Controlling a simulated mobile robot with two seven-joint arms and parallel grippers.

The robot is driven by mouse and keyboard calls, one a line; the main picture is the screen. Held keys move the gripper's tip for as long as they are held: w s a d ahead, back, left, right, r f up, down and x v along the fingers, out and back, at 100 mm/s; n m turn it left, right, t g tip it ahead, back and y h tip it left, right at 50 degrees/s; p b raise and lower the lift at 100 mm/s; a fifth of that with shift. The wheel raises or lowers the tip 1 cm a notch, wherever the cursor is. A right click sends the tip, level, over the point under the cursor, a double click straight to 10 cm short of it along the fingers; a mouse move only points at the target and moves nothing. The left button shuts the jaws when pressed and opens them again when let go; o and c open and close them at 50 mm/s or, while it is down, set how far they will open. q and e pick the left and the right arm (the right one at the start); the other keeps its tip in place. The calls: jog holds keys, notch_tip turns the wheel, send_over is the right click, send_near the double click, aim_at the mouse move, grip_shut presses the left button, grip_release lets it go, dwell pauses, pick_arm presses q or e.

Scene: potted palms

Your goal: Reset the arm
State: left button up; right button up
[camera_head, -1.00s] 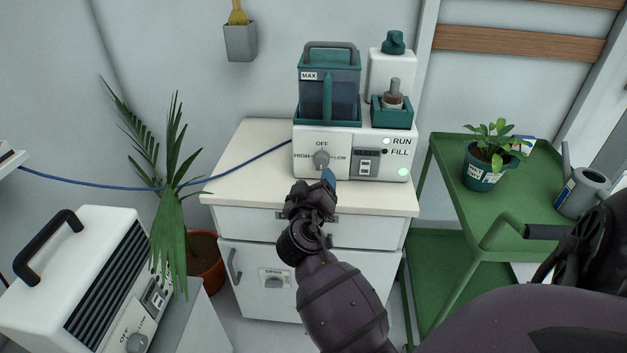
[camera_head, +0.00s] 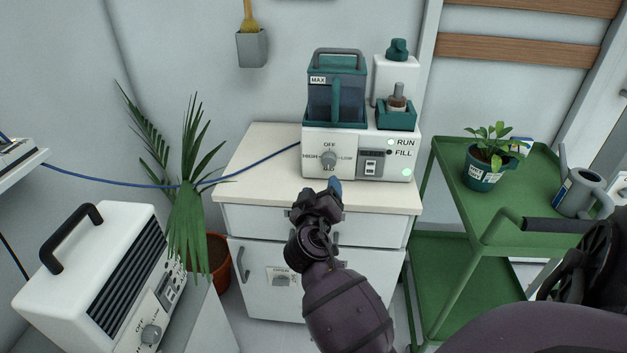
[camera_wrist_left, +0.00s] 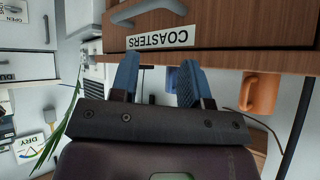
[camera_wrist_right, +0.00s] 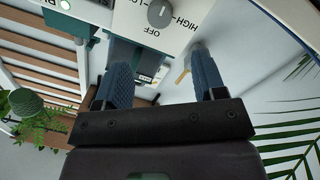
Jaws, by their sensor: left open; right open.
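My right arm reaches up from the bottom of the head view. Its gripper (camera_head: 333,188) is in front of the white machine (camera_head: 312,143), just below its OFF/HIGH/LOW knob (camera_head: 329,159), with no visible hold on it. In the right wrist view the right gripper (camera_wrist_right: 162,75) is open and empty, with the knob (camera_wrist_right: 160,13) beyond the fingers. My left gripper (camera_wrist_left: 157,75) is open and empty in the left wrist view, before a wooden drawer labelled COASTERS (camera_wrist_left: 220,32). The left gripper is not visible in the head view.
The machine carries a teal water tank (camera_head: 336,90) and stands on a white cabinet (camera_head: 262,150). A green cart (camera_head: 525,210) with a potted plant (camera_head: 484,174) and watering can (camera_head: 580,192) is at right. A white heater (camera_head: 85,255) and a palm (camera_head: 188,225) are at left.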

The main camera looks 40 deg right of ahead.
pick_arm(q)
notch_tip(320, 180, up, 9)
jog(key=t+p, duration=0.1)
jog(key=p, duration=1)
jog(key=shift+a+r+n, duration=0.15)
jog(key=shift+n, duration=0.25)
pick_arm(e)
jog(key=s+a+f+n+y, duration=0.1)
jog(key=s+a+f+y, duration=0.2)
jog(key=s, duration=0.7)
jog(key=s+a+f+n+y, duration=0.2)
jog(key=s+a+y, duration=0.4)
jog(key=s, duration=0.4)
jog(key=s+a+f+n+y, duration=0.2)
jog(key=s+a+f+y, duration=0.2)
jog(key=s, duration=0.6)
jog(key=shift+s+a+y, duration=0.15)
jog(key=shift+a+y, duration=0.3)
jog(key=shift+y, duration=0.05)
